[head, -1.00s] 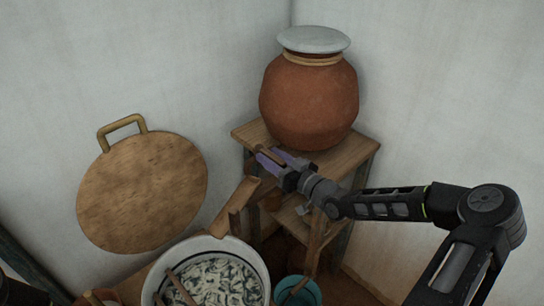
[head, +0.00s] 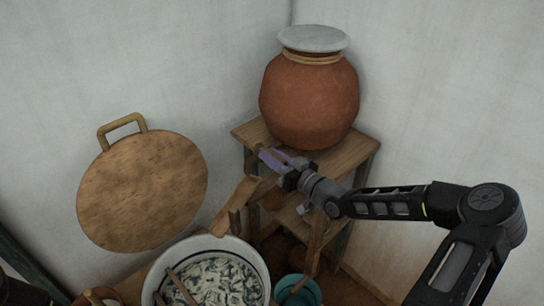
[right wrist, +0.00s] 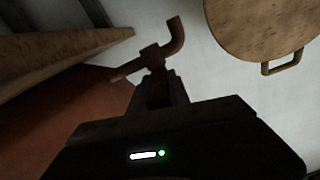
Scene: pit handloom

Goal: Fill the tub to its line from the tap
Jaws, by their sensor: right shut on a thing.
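A round white tub (head: 262,264) with a dark rim stands at the bottom of the head view, cut off by the frame edge. Pale and dark patterned stuff and a stick are inside it; I cannot make out a fill line. A brown tap (right wrist: 175,36) with a bent spout shows in the right wrist view, beside the red-brown clay pot (head: 308,100). My right gripper (head: 271,160) is at the pot's lower left and is shut on the tap, whose gripped part is mostly hidden. I cannot see any water running. My left gripper is not in view.
The pot has a pale lid (head: 313,39) and stands on a wooden stand (head: 345,155) in the corner. A wooden piece (head: 236,206) slants between the gripper and the tub. A blue-green bucket (head: 310,291) stands right of the tub. A round tan board (head: 142,195) is at the wall.

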